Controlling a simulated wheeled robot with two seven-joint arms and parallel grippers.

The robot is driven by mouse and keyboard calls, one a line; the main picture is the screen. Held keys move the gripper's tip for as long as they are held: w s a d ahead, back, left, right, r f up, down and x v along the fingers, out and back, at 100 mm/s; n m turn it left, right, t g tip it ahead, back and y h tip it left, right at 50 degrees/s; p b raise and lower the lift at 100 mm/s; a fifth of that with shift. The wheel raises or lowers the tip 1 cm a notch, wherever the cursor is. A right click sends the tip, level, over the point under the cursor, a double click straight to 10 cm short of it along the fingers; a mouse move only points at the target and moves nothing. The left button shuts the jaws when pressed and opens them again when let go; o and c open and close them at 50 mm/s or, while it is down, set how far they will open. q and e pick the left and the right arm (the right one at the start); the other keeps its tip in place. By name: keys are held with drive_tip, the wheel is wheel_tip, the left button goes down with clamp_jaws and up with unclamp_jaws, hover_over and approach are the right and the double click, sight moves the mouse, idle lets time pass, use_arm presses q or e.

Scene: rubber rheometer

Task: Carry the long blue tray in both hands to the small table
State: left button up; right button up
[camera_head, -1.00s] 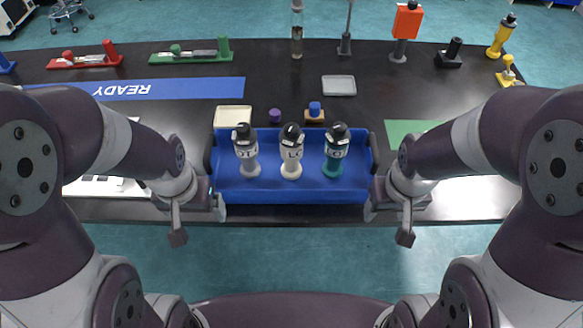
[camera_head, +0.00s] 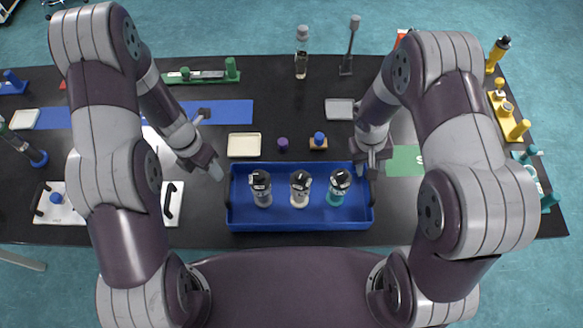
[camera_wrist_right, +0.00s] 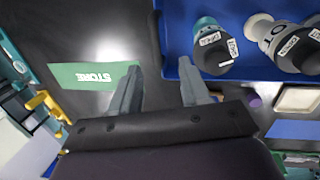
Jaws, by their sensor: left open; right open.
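The long blue tray (camera_head: 262,225) sits on the dark bench near its front edge. Three black-capped bottles stand in it: grey (camera_head: 262,190), white (camera_head: 300,188) and teal (camera_head: 337,188). My left gripper (camera_head: 211,143) is open and empty, just outside the tray's back left corner. My right gripper (camera_head: 368,170) is open at the tray's back right corner. In the right wrist view its parted fingers (camera_wrist_right: 159,88) point toward the tray's black end handle (camera_wrist_right: 154,38), with nothing gripped. I cannot make out the small table.
A cream dish (camera_head: 244,145), a purple knob (camera_head: 282,144), a blue-topped piece (camera_head: 319,141) and a grey dish (camera_head: 339,109) sit behind the tray. A green STORE mat (camera_head: 404,160) lies to the right, a blue mat (camera_head: 232,112) behind left. Yellow equipment (camera_head: 508,110) stands far right.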

sight(227, 187)
use_arm(q)
drive_tip(key=d+f+n, duration=0.1)
drive_tip(key=f+n, duration=0.1)
drive_tip(key=f, duration=0.2)
drive_tip(key=d+f+n, duration=0.1)
drive_tip(key=f+n, duration=0.1)
drive_tip(key=f, duration=0.2)
drive_tip(key=d+f+n, duration=0.1)
drive_tip(key=f+n, duration=0.1)
drive_tip(key=f, duration=0.2)
drive_tip(key=shift+t, duration=0.3)
use_arm(e)
drive_tip(key=shift+m+t, duration=0.3)
drive_tip(key=shift+m, duration=0.1)
drive_tip(key=d+f, duration=0.1)
drive_tip(key=f, duration=0.3)
drive_tip(key=d+f, duration=0.1)
drive_tip(key=f, duration=0.3)
drive_tip(key=d+f, duration=0.1)
drive_tip(key=f, duration=0.3)
drive_tip(key=shift+w+d, duration=0.1)
drive_tip(key=shift+w, duration=0.05)
use_arm(q)
clamp_jaws()
use_arm(e)
clamp_jaws()
drive_tip(key=shift+r, duration=0.1)
